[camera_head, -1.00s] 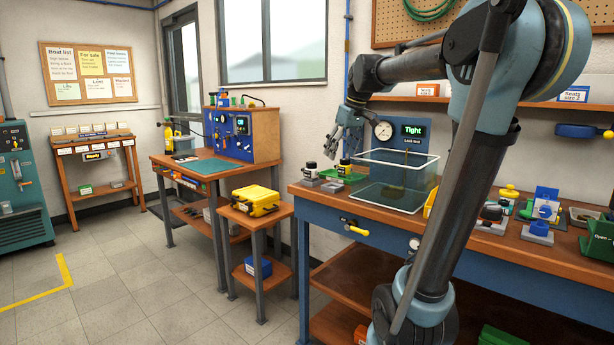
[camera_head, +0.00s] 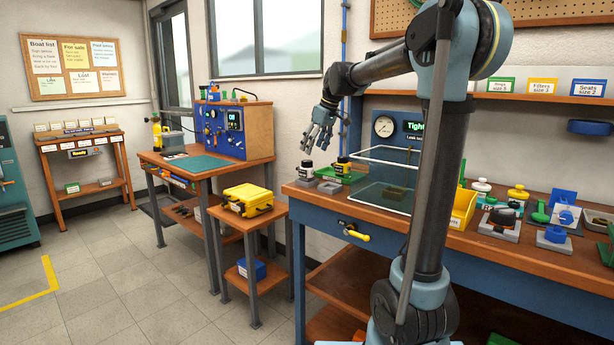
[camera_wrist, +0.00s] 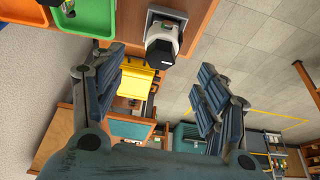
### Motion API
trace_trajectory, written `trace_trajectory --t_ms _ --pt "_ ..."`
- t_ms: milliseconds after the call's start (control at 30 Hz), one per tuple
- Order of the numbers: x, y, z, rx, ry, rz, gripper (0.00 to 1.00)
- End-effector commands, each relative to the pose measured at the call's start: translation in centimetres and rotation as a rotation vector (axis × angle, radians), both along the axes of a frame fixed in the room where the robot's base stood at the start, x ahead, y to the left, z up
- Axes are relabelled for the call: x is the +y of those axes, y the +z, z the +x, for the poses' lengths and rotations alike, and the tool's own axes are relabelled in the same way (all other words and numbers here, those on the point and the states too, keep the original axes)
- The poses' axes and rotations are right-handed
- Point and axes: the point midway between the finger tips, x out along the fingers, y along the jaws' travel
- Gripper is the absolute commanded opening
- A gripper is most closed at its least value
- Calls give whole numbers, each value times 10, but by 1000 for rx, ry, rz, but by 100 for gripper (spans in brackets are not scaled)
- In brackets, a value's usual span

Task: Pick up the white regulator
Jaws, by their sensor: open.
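The white regulator (camera_head: 306,169) has a black knob and stands on a grey block at the left end of the blue workbench. In the wrist view the white regulator (camera_wrist: 163,42) is at the top centre, seated on its grey block (camera_wrist: 168,16). My gripper (camera_head: 318,148) hangs above the bench's left end, over and close to the regulator. In the wrist view my gripper (camera_wrist: 160,78) has its fingers wide apart and nothing between them. The regulator lies beyond the fingertips, and no contact shows.
A green tray (camera_wrist: 90,14) lies beside the regulator, with an orange tray (camera_wrist: 24,12) past it. A clear tank (camera_head: 385,190) is to the right. A yellow case (camera_head: 247,198) sits on the low stand.

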Motion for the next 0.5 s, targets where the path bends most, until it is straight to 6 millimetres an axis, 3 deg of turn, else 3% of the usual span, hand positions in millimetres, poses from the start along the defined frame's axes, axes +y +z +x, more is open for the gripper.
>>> trace_trajectory --t_ms 200,500 --pt "10 -28 7 -1 2 0 68" --pt "19 -46 13 0 2 0 68"
